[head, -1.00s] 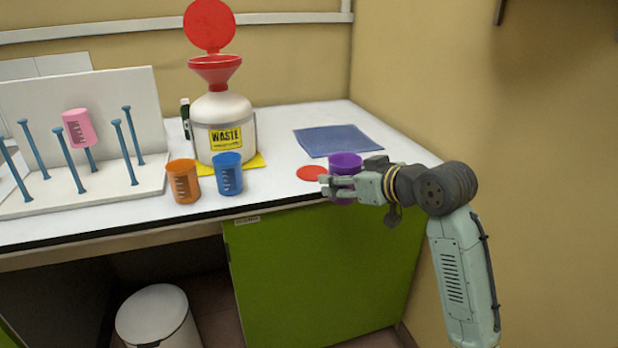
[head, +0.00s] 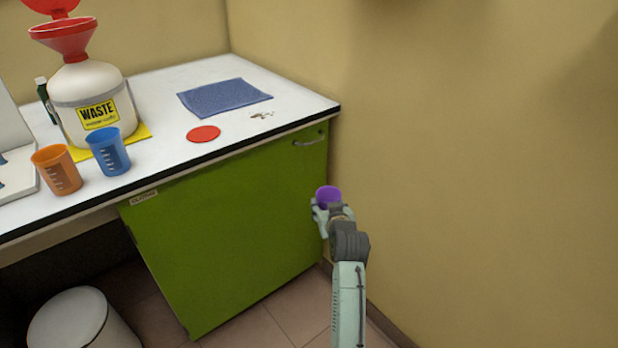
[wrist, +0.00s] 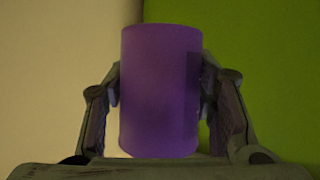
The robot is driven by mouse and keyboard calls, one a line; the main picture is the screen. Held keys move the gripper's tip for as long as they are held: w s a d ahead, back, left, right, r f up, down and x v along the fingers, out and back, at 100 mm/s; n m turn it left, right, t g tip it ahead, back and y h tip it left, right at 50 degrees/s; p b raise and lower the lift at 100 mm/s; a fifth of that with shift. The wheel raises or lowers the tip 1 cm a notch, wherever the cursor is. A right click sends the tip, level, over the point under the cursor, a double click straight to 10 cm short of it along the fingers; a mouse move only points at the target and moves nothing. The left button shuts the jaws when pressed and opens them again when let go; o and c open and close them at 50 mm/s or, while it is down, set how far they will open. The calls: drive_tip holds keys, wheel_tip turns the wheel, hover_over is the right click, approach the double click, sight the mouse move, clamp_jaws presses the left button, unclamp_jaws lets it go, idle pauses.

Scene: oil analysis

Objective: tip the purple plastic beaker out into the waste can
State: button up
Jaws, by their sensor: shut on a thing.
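The purple plastic beaker (head: 328,194) is in my gripper (head: 327,206), off the bench, in front of the cabinet's right edge and the wall. In the wrist view the beaker (wrist: 160,90) looks upright, with a finger pressed on each side. Its contents cannot be seen. The waste can (head: 92,100) is a white jug with a yellow WASTE label. It stands on the bench at the left, well away from my gripper. Its red funnel (head: 68,38) has the lid raised, cut off by the picture's top.
An orange beaker (head: 57,170) and a blue beaker (head: 109,152) stand in front of the waste can. A white bin (head: 80,325) stands on the floor.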

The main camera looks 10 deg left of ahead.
drive_tip(key=s+d+f+m+h, duration=0.2)
drive_tip(key=s+d+f, duration=0.2)
drive_tip(key=f, duration=0.7)
drive_tip(key=s+d+f+m+t+h, duration=0.1)
drive_tip(key=s+d+f, duration=0.3)
drive_tip(key=s+f, duration=0.4)
wheel_tip(320, 180, down, 4)
drive_tip(key=shift+f+m+h, duration=0.1)
drive_tip(key=shift+m+h, duration=0.4)
drive_tip(key=shift+h, duration=0.3)
